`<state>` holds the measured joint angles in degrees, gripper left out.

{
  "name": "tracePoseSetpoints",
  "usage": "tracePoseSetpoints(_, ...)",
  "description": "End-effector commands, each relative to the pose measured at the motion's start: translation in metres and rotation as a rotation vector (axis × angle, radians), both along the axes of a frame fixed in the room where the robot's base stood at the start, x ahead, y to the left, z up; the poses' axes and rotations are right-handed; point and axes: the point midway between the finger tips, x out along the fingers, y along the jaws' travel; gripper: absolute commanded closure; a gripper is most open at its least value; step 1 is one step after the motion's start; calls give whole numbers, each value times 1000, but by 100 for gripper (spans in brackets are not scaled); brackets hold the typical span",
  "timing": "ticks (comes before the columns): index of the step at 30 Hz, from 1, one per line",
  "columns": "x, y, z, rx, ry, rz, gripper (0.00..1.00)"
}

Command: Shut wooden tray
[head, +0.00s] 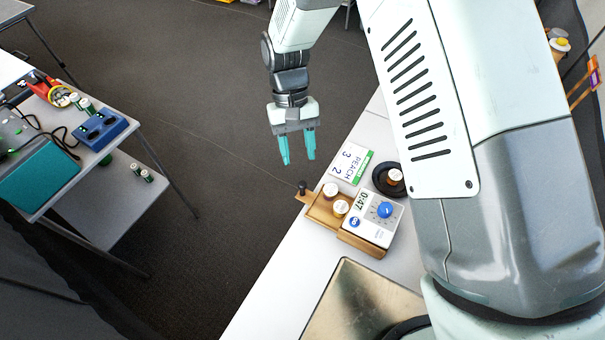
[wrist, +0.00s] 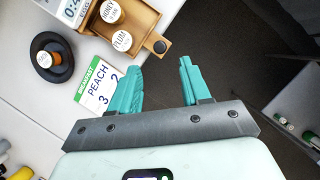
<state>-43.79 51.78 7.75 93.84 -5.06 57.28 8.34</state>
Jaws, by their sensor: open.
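The wooden tray (head: 322,215) is a small drawer slid out from a wooden housing under a white device with a blue dial (head: 378,215). It juts toward the table's edge, with a dark round knob (head: 302,187) on its front. Two white-lidded jars stand in it, one lid (head: 340,207) reading PLUM in the wrist view. The wrist view shows the tray (wrist: 143,20) at the top, its knob (wrist: 159,46) just beyond my fingertips. My gripper (head: 298,161) is open and empty, pointing down, apart from the tray and knob.
A PEACH 3 2 card (head: 350,163) lies beside the tray. A metal plate (head: 345,300) lies nearer on the white counter. The floor left of the counter is open; a cluttered table (head: 50,200) stands beyond.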

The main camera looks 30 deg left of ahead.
Motion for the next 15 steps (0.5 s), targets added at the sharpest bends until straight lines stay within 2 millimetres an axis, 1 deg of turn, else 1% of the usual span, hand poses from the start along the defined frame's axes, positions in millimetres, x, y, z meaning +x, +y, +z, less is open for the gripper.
tracePoseSetpoints(1,-4,-4,-11,-5,4,0,53)
tracePoseSetpoints(3,-8,-8,-23,-4,3,0,53)
tracePoseSetpoints(9,-16,-16,-54,-2,2,0,53)
tracePoseSetpoints(12,-19,-19,-63,-1,0,-1,53)
tracePoseSetpoints(15,-20,-21,-69,-1,0,-1,53)
